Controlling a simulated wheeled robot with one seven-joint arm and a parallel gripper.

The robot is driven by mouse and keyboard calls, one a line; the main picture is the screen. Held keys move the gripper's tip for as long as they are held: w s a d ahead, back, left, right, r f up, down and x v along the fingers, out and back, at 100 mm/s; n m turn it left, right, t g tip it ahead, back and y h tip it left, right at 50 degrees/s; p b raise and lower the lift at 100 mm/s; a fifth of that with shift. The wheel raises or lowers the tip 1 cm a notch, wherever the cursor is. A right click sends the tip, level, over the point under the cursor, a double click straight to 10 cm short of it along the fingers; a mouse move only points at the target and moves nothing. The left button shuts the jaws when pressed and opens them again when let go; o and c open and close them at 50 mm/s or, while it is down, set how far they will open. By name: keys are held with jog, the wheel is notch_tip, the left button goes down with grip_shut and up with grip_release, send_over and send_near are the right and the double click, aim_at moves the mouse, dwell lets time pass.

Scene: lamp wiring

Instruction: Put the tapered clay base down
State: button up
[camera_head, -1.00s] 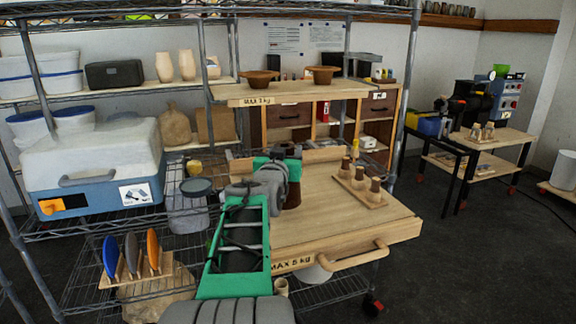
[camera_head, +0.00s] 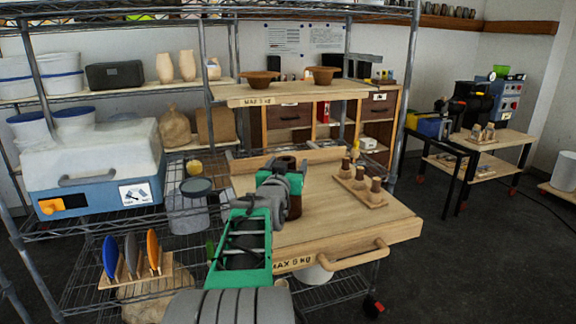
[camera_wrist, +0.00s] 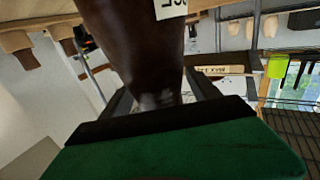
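The tapered clay base (camera_head: 295,207) is a dark brown, upright-looking piece over the wooden worktable, partly hidden behind my gripper. My gripper (camera_head: 287,178) is around its middle, and its top shows just above the fingers. In the wrist view the brown base (camera_wrist: 135,45) fills the space between the two fingers of my gripper (camera_wrist: 160,98). It has a pale label near the picture's top edge. The gripper looks shut on it. Whether its underside touches the tabletop (camera_head: 345,230) is hard to tell.
A wooden rack with several brown-topped pegs (camera_head: 361,187) stands right of the base. A raised shelf (camera_head: 290,93) with two brown bowls is behind. A wire rack with a blue-and-white box (camera_head: 95,165) is at left. The table's front right is clear.

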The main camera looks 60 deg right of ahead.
jog(key=shift+r, duration=0.2)
jog(key=v, duration=1.2)
jog(key=w+a+f+n+t+y, duration=0.25)
jog(key=w+a+f+y, duration=0.25)
jog(key=w+a+f, duration=0.4)
jog(key=w+a+f+n+t+y, duration=0.1)
jog(key=w+a+f+n+y, duration=0.4)
jog(key=a, duration=0.5)
jog(key=s+a+f+n+g+y, duration=0.2)
jog(key=a+f, duration=0.2)
jog(key=a, duration=0.5)
jog(key=s+a+f+n+g+y, duration=0.1)
jog(key=s+a+f+n+y, duration=0.1)
jog(key=a, duration=0.7)
jog(key=s+a+f+n+g+y, duration=0.2)
jog(key=s+a+f+n+y, duration=0.1)
jog(key=a+f, duration=0.3)
jog(key=a, duration=0.2)
jog(key=shift+a+f+g, duration=0.15)
jog(key=shift+a+g, duration=0.2)
jog(key=shift+a, duration=0.05)
jog(key=shift+n, duration=0.25)
jog(key=shift+c, duration=0.2)
